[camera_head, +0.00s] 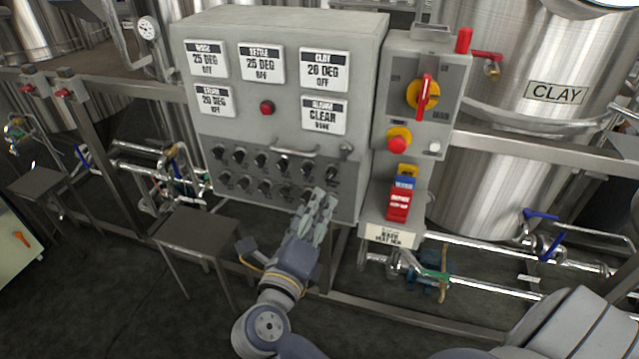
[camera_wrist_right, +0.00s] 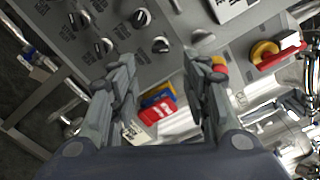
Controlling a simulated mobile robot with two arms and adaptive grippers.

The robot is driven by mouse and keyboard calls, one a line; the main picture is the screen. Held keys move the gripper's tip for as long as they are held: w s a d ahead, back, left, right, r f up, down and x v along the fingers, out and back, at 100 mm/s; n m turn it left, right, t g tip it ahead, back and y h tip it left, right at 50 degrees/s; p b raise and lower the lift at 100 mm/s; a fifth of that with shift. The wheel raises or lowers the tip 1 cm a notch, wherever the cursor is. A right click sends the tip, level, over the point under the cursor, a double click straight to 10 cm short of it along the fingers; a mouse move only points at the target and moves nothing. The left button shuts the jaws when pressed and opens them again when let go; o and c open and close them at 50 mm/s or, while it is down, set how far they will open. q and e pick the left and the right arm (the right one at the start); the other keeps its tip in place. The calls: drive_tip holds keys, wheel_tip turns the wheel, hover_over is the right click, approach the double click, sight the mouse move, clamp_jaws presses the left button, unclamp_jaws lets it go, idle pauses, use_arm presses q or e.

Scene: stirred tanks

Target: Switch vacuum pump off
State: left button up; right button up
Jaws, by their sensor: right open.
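A grey control cabinet (camera_head: 285,110) carries two rows of black rotary knobs, an upper row (camera_head: 260,160) and a lower row (camera_head: 265,187). Their labels are too small to read, so I cannot tell which knob is the vacuum pump's. My right gripper (camera_head: 323,203) is open and empty in front of the cabinet's lower right corner, overlapping the right end of the lower row. In the right wrist view, black knobs (camera_wrist_right: 160,45) show beyond and between the open fingers (camera_wrist_right: 161,66); I see no contact. My left gripper is not in view.
Right of the knobs is a switch box (camera_head: 423,80) with a red-yellow rotary switch (camera_head: 424,95), a red button (camera_head: 398,144) and hanging red tags (camera_head: 399,205). A metal handle (camera_head: 294,151) sits above the knobs. A small table (camera_head: 195,232) stands below left.

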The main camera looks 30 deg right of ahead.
sight(329, 179)
drive_tip(key=p+x, duration=0.1)
drive_tip(key=x, duration=0.6)
drive_tip(key=shift+w+d+r, duration=0.1)
drive_tip(key=shift+w+d, duration=0.1)
drive_tip(key=shift+w, duration=0.05)
drive_tip(key=shift+w+d, duration=0.4)
drive_tip(key=shift+d, duration=0.1)
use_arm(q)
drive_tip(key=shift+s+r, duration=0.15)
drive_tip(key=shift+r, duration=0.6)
use_arm(e)
clamp_jaws()
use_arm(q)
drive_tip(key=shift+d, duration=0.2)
